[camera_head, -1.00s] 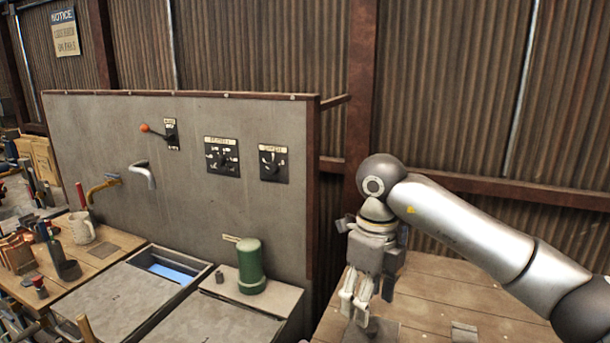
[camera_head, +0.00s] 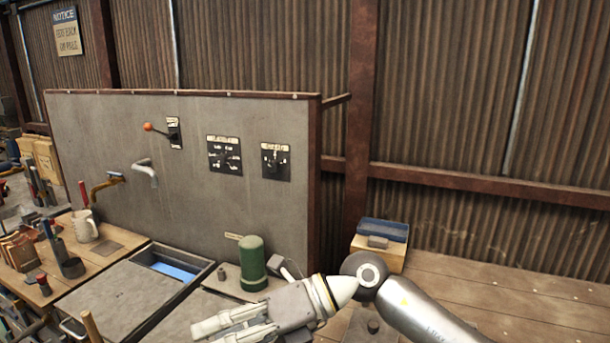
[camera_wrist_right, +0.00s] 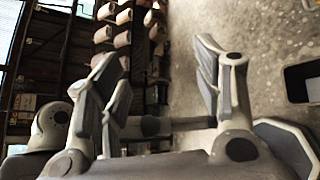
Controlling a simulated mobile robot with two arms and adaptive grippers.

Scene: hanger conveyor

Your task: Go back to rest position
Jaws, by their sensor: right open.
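My right arm enters the head view at the bottom right. My right gripper (camera_head: 222,328) points left at the bottom middle, in front of the grey bench top with the green cylinder (camera_head: 252,263). In the right wrist view its two fingers stand wide apart, and the gripper (camera_wrist_right: 157,68) is open with nothing between the fingers. The lower finger parts are cut off by the bottom edge of the head view. My left gripper is in neither view.
A grey panel (camera_head: 100,140) with a red-knobbed lever (camera_head: 155,128) and two dark dial plates stands behind the bench. A blue-topped box (camera_head: 382,232) sits on the wooden table (camera_head: 480,285) at right. A mug (camera_head: 84,227) and tools stand at left.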

